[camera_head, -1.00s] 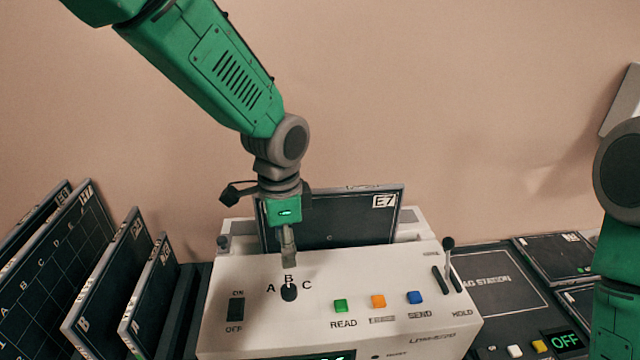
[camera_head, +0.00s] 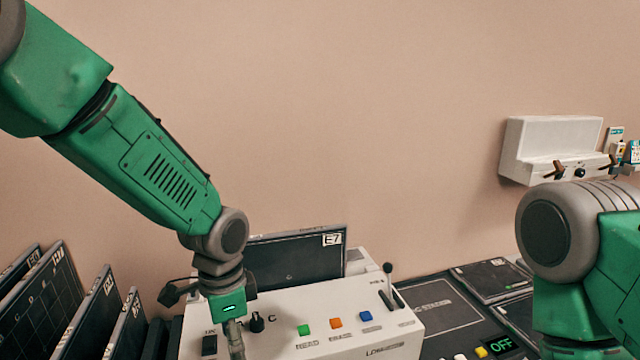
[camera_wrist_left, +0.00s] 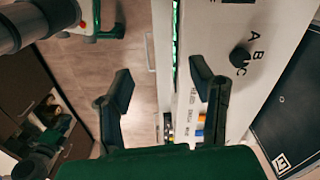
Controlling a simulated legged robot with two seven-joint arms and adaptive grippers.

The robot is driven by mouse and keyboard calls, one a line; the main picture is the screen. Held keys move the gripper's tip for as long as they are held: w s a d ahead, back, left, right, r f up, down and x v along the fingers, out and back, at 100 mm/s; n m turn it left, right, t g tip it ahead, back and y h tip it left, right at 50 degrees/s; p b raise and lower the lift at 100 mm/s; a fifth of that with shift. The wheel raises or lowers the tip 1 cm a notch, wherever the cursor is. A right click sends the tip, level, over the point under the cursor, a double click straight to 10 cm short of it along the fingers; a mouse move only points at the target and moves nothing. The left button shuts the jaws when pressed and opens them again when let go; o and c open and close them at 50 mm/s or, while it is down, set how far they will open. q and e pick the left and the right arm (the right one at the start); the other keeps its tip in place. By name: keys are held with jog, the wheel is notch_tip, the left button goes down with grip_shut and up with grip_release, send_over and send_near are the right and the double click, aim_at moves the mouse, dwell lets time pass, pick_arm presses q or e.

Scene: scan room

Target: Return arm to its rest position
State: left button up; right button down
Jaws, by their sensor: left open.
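My left arm comes in from the left in the head view. Its gripper (camera_head: 236,340) hangs over the left front part of the white console (camera_head: 290,335), close by the black knob (camera_head: 257,322). In the left wrist view the two dark fingers (camera_wrist_left: 160,85) are spread apart with nothing between them. The floor and the console's front edge show behind them. The knob, with letters A, B and C, also shows in the wrist view (camera_wrist_left: 240,58), to the right of the fingers and apart from them. My right arm shows at the right edge, but its gripper is out of frame.
A dark panel marked E7 (camera_head: 295,258) stands at the console's back. A lever (camera_head: 388,280) and coloured buttons (camera_head: 336,323) are on its top. Several dark panels (camera_head: 85,315) stand at the left. A white wall unit (camera_head: 550,145) hangs at the right.

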pick_arm(q)
jog(key=s+a+f+n+b, duration=0.2)
jog(key=s+f+b, duration=0.15)
jog(key=f, duration=0.55)
jog(key=s+a+f+n+h+b, duration=0.1)
jog(key=s+a+f+n+b, duration=0.1)
jog(key=s+f, duration=0.5)
jog(key=s+a+f+n+b, duration=0.2)
jog(key=s+f+b, duration=0.1)
jog(key=f, duration=0.8)
jog(key=s+a+f+n+y+b, duration=0.1)
jog(key=s+a+f+n+b, duration=0.5)
jog(key=s, duration=0.8)
notch_tip(320, 180, down, 5)
jog(key=shift+s+a+r+t, duration=0.2)
jog(key=shift+a+t, duration=0.1)
jog(key=shift+a, duration=0.65)
jog(key=shift+w, duration=0.1)
jog(key=shift+f, duration=0.1)
